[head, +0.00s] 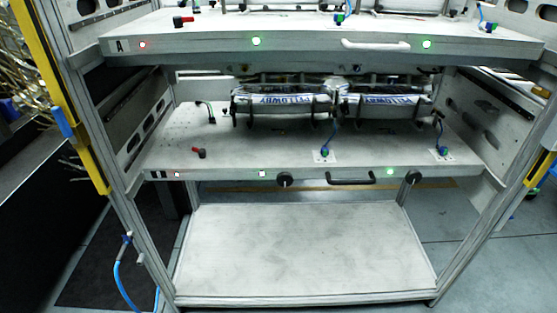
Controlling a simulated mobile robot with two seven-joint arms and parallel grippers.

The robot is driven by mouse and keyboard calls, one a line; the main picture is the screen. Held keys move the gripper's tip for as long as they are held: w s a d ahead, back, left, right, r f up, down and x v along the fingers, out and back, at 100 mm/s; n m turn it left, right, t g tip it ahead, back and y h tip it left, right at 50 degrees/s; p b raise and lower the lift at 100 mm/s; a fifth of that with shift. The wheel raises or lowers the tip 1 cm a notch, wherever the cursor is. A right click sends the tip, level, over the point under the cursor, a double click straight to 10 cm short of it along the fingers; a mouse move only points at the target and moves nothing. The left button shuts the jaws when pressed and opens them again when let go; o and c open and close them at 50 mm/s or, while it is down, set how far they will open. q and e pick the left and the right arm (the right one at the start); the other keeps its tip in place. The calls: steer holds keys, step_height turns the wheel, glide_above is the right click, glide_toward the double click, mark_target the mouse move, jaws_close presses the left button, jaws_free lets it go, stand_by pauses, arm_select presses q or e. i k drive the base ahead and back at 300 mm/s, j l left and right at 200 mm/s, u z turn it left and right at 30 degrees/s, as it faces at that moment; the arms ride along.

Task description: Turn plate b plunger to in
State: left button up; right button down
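Plate B (250,155) is the middle shelf of the rack, with a dark label at the left end of its front edge. Two round black knobs stand out on that edge, one near the middle (284,180) and one at the right (413,177). I cannot tell which is the plunger, or whether either is in or out. A black handle (350,181) sits between them. A green light (390,172) glows right of the handle, and a small pale light (262,174) shows left of the middle knob. Neither of my grippers is in view.
Plate A (220,30) lies above, with a white handle (375,45) and red and green lights. Blue-and-white printed packs (282,100) rest at the back of plate B, and a red-black lever (199,152) is at its left. The bottom shelf (300,245) is bare. Frame posts flank both sides.

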mark_target(202, 152)
steer(key=i+j, duration=0.1)
steer(key=j, duration=0.3)
steer(key=j+u, duration=0.1)
steer(key=j, duration=0.3)
steer(key=i+j, duration=0.15)
steer(key=j, duration=0.25)
steer(key=i+j, duration=0.1)
steer(key=j, duration=0.3)
steer(key=j+u, duration=0.1)
steer(key=j, duration=0.3)
steer(key=i+j, duration=0.2)
steer(key=j, duration=0.2)
